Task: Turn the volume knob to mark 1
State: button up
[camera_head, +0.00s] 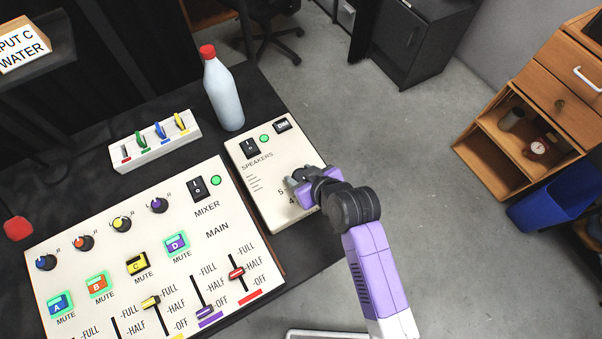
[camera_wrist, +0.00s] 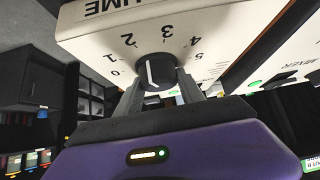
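The black volume knob (camera_wrist: 157,72) with a white pointer line shows in the wrist view on the cream speakers panel (camera_head: 262,152). Marks 0 to 5 run in an arc around it, with mark 1 (camera_wrist: 108,57) at its upper left. The pointer line runs nearly upright in the wrist picture, on the left part of the knob; I cannot tell exactly which mark it is on. My gripper (camera_wrist: 158,84) has one finger on each side of the knob, and both fingertips appear to touch it. In the head view my gripper (camera_head: 302,186) hides the knob and some marks.
The mixer panel (camera_head: 130,250) with sliders, knobs and mute buttons lies left of the speakers panel. A white bottle with a red cap (camera_head: 222,92) and a box of coloured switches (camera_head: 154,142) stand behind. The floor right of the table is open.

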jog(key=c, duration=0.7)
jog(key=shift+n+y, duration=0.3)
jog(key=n+g+y+b, duration=0.1)
jog(key=n+g+b, duration=0.1)
jog(key=n, duration=0.1)
jog(key=shift+w+y, duration=0.1)
jog(key=shift+y, duration=0.2)
jog(key=shift+n+g+y+b, duration=0.5)
jog(key=shift+n+g+b, duration=0.55)
jog(key=shift+n, duration=0.65)
jog(key=shift+g, duration=0.25)
jog(key=o, duration=1.4)
jog(key=shift+r, duration=0.1)
